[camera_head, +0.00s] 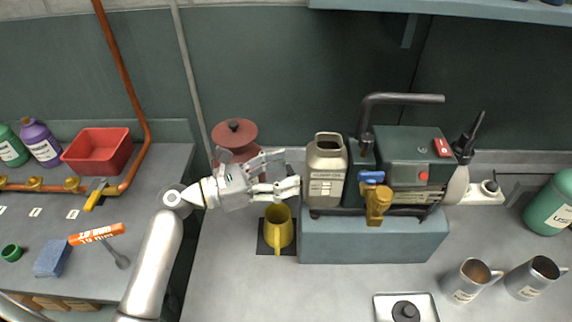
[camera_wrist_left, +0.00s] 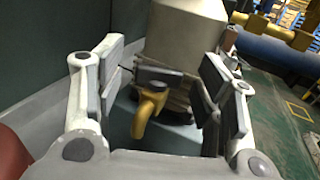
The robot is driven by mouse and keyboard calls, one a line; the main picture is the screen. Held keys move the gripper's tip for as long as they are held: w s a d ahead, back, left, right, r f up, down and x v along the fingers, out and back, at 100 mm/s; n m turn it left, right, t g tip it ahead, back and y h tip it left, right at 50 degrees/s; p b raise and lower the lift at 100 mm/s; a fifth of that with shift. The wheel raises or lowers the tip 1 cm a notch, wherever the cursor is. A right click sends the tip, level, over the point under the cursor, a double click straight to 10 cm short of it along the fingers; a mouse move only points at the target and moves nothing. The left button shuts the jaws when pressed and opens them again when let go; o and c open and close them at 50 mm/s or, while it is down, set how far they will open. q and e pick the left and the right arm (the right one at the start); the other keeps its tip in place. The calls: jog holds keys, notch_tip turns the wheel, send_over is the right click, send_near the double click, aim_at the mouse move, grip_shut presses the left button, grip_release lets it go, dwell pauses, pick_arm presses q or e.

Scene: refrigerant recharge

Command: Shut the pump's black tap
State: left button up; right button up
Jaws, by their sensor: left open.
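The green pump (camera_head: 405,158) stands on a grey-green block, with a blue-handled brass tap (camera_head: 376,200) on its front. A beige bottle-shaped container (camera_head: 327,165) is at the pump's left end; it also shows in the left wrist view (camera_wrist_left: 186,38). Below it in that view is a curved yellow spout (camera_wrist_left: 146,116) with a dark cap-like top (camera_wrist_left: 152,86), seemingly the black tap. My left gripper (camera_head: 292,173) is open, left of the container, and hides this spot in the head view. In the wrist view its fingers stand on both sides of the spout, not visibly touching it.
A yellow mug (camera_head: 279,228) stands on a dark mat below my left gripper. A dark red lidded pot (camera_head: 234,135) is behind the gripper. Two metal mugs (camera_head: 467,282) and a tray (camera_head: 383,309) stand at the front right. The bench left of the tray is clear.

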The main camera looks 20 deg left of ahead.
pick_arm(q)
jog(key=shift+w+d, duration=0.25)
jog(key=shift+d, duration=0.15)
pick_arm(e)
jog(key=shift+w+a+r, duration=0.1)
jog(key=shift+w+r, duration=0.15)
jog(key=shift+w, duration=0.55)
pick_arm(q)
jog(key=c, duration=1)
jog(key=m+g+h+b, duration=0.1)
jog(key=b, duration=0.2)
jog(key=m+g+h+b, duration=0.1)
jog(key=g+b, duration=0.1)
jog(key=b, duration=0.1)
jog(key=m+g+h+b, duration=0.1)
jog(key=m+g+b, duration=0.1)
jog(key=b, duration=0.1)
jog(key=shift+w+a+f+b, duration=0.1)
jog(key=shift+w+f+b, duration=0.15)
jog(key=shift+f+b, duration=0.05)
jog(key=shift+r+m+g+b, duration=0.2)
jog(key=shift+m+g+b, duration=0.1)
jog(key=shift+g+b, duration=0.4)
pick_arm(e)
notch_tip(320, 180, down, 11)
jog(key=shift+s, duration=0.35)
pick_arm(q)
jog(key=shift+r, duration=0.1)
